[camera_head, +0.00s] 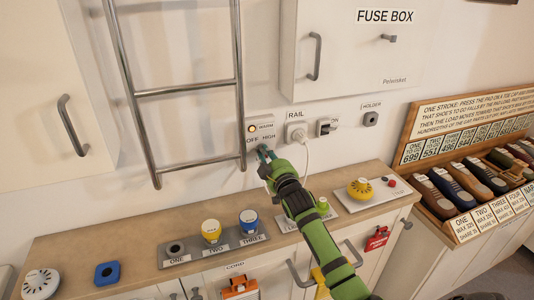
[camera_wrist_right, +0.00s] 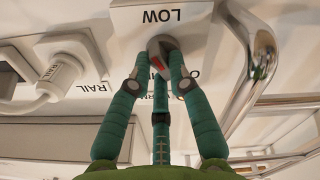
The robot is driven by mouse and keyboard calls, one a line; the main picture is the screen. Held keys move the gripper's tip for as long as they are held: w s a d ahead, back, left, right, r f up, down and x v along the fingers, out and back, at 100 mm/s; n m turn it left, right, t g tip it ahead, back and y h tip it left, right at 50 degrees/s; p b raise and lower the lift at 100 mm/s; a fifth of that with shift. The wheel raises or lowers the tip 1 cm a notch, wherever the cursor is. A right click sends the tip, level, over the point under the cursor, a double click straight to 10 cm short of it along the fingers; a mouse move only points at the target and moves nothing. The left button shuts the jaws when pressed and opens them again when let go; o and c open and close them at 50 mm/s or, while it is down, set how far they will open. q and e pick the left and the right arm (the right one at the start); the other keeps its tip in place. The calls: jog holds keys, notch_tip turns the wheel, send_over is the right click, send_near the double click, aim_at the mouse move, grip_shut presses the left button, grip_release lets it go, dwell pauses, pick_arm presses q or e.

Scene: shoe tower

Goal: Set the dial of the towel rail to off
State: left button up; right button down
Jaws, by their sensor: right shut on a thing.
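The towel rail's dial box (camera_head: 260,122) is a white unit on the wall, with a small amber lamp and the words WARM, OFF and HIGH showing. The word LOW shows in the right wrist view. The grey dial (camera_wrist_right: 157,44) with a red mark sits between the green fingers of my right gripper (camera_wrist_right: 158,72), which is shut on it. The fingers partly cover the dial and its labels, so its exact setting is unclear. In the head view my right gripper (camera_head: 265,153) reaches the box's lower edge and hides the dial. My left gripper is out of view.
The chrome towel rail (camera_head: 187,91) stands just left of the box. A RAIL plug (camera_head: 297,132) with a white cord and a switch (camera_head: 327,127) are to the right. Below, a wooden counter (camera_head: 120,232) carries coloured knobs and buttons. A fuse box (camera_head: 355,60) hangs above.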

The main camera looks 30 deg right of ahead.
jog(key=m+p, duration=0.2)
jog(key=m, duration=0.6)
jog(key=shift+f, duration=0.2)
jog(key=m+p, duration=0.1)
jog(key=m, duration=0.2)
jog(key=shift+f+m, duration=0.1)
jog(key=shift+m, duration=0.3)
jog(key=m, duration=0.4)
jog(key=shift+m+p, duration=0.3)
jog(key=shift+p, duration=0.05)
jog(key=m, duration=0.4)
jog(key=shift+a+f+m, duration=0.1)
jog(key=shift+m, duration=0.2)
jog(key=m+p, duration=0.1)
jog(key=m, duration=0.2)
jog(key=shift+a+m, duration=0.1)
jog(key=shift+m, duration=0.2)
jog(key=shift+a+m+p, duration=0.1)
jog(key=shift+m+p, duration=0.6)
jog(key=shift+m, duration=3.3)
